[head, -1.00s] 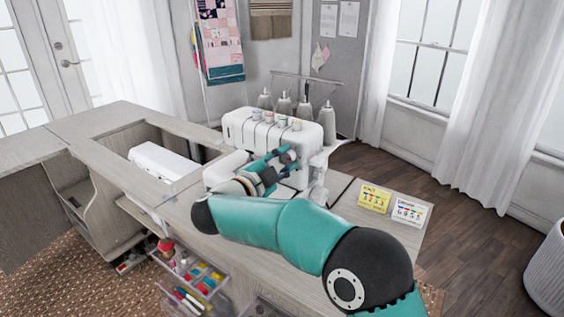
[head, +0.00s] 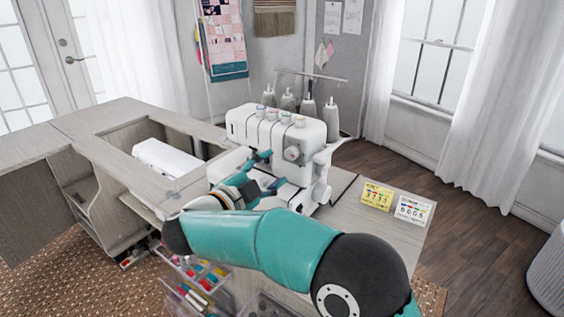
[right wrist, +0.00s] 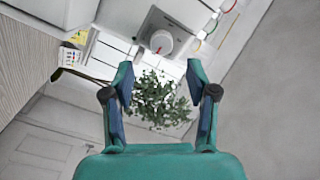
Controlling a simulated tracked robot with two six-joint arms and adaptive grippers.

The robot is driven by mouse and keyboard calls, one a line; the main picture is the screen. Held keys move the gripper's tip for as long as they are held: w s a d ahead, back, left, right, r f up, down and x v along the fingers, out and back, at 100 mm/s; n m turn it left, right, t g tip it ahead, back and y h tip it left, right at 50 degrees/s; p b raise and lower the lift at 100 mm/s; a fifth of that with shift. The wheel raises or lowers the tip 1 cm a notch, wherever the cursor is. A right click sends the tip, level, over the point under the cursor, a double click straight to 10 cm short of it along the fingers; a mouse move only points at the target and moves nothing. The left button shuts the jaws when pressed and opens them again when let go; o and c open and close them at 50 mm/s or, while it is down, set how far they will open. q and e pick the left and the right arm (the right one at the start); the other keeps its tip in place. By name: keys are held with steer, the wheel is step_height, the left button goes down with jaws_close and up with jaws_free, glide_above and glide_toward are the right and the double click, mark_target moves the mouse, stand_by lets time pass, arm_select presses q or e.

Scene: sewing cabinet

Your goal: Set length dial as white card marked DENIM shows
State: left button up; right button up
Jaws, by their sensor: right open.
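The white sewing machine (head: 240,127) stands on the cabinet top. A round grey dial (head: 293,153) sits on its front; the right wrist view shows a round dial (right wrist: 160,41) with a red mark, its setting too small to read. My right gripper (head: 269,171) is open and empty, left of and below the dial, apart from it. Its spread fingers also show in the right wrist view (right wrist: 160,68). The white card (head: 413,211) stands right of the machine, with coloured marks and digits too small to read surely. My left gripper is out of view.
A yellow card (head: 377,196) stands left of the white one. A round knob (head: 321,193) sticks out at the machine's lower right. Grey thread cones (head: 309,107) stand behind. A drawer of coloured spools (head: 200,277) is open below the cabinet top.

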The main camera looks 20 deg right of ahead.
steer(key=v, duration=0.5)
steer(key=shift+s+a+f, duration=0.1)
